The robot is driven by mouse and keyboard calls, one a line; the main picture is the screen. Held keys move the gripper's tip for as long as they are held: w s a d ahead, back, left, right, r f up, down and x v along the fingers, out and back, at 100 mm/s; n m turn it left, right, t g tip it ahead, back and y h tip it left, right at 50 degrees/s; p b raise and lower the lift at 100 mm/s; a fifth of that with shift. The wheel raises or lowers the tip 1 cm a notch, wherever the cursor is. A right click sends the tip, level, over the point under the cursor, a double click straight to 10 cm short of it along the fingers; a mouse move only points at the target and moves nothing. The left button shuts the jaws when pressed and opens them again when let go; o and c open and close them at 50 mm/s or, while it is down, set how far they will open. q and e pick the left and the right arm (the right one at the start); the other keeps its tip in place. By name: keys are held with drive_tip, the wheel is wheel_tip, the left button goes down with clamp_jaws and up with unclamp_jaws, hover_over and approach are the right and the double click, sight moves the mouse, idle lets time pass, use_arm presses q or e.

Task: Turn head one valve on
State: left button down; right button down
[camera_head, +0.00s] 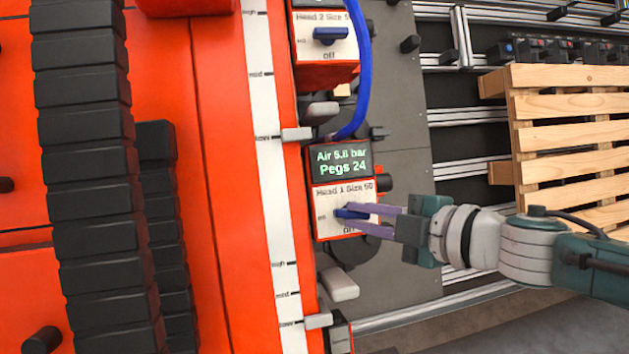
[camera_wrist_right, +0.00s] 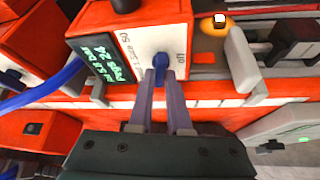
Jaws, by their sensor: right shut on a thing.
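The head 1 valve is a small blue lever (camera_head: 350,213) on a white panel (camera_head: 328,195) labelled "Head 1 Size 50", under a dark display reading "Air 5.8 bar, Pegs 24". My right gripper (camera_head: 360,220) reaches in from the right with its purple fingers shut on this blue lever. In the right wrist view the lever (camera_wrist_right: 163,62) sits between the fingertips, beside the "off" marking. The fingers partly cover the panel's lettering in the head view. My left gripper is not in view.
A second panel (camera_head: 326,45) with its own blue lever, "Head 2", is above on the orange machine. A blue hose (camera_head: 362,75) runs down between the panels. A wooden pallet (camera_head: 570,125) lies at the right. Grey knobs jut from the orange column's edge.

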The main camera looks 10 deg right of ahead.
drive_tip(key=shift+r+n+g+p, duration=0.15)
drive_tip(key=shift+n+g+p, duration=0.5)
drive_tip(key=shift+n, duration=0.55)
drive_tip(key=c, duration=0.9)
unclamp_jaws()
drive_tip(key=shift+o, duration=0.2)
drive_tip(key=shift+s, duration=0.1)
drive_tip(key=p+v, duration=0.4)
drive_tip(key=v, duration=0.5)
drive_tip(key=shift+s+r, duration=0.2)
drive_tip(key=shift+s, duration=0.05)
